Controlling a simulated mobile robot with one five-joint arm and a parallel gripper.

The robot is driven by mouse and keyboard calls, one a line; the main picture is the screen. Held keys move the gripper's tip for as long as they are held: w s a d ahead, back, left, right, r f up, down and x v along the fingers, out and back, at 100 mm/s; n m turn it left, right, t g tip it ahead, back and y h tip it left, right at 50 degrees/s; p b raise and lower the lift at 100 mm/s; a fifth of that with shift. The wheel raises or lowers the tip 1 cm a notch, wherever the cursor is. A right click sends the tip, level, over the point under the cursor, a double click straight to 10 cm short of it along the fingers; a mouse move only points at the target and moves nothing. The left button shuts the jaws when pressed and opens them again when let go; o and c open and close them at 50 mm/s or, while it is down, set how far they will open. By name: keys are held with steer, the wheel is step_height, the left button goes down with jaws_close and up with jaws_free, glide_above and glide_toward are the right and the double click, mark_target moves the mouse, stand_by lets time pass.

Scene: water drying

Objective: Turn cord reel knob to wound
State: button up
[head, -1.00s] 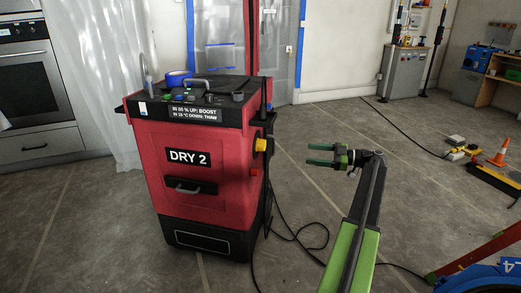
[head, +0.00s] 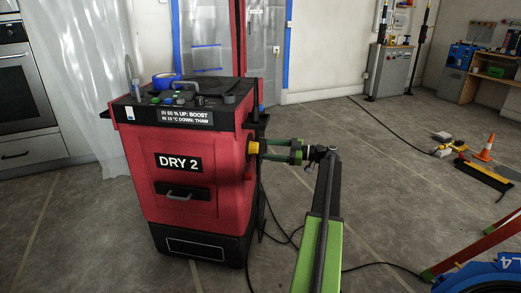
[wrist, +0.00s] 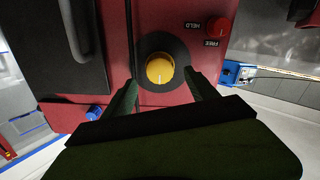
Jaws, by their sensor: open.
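The red dryer cabinet (head: 178,203) marked "DRY 2" stands at left in the head view. A yellow knob (head: 253,147) sticks out of its right side. In the wrist view the yellow knob (wrist: 160,69) sits on a round black plate, with a small light mark on its lower face. My gripper (head: 268,149) is open, its green fingers pointing at the knob from the right. In the wrist view my gripper (wrist: 163,90) has one finger on each side, just below the knob. I cannot tell whether they touch it.
A red button (wrist: 218,26) with labels "HELD" and "FREE" is beside the knob. A dark vertical handle (wrist: 75,35) is at left in the wrist view. An orange cone (head: 485,148) stands far right.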

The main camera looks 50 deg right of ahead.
mark_target(258, 148)
steer(key=x, duration=0.4)
steer(key=shift+w+a, duration=0.15)
steer(key=shift+w, duration=0.1)
steer(key=c, duration=1.4)
steer(key=shift+o, duration=0.2)
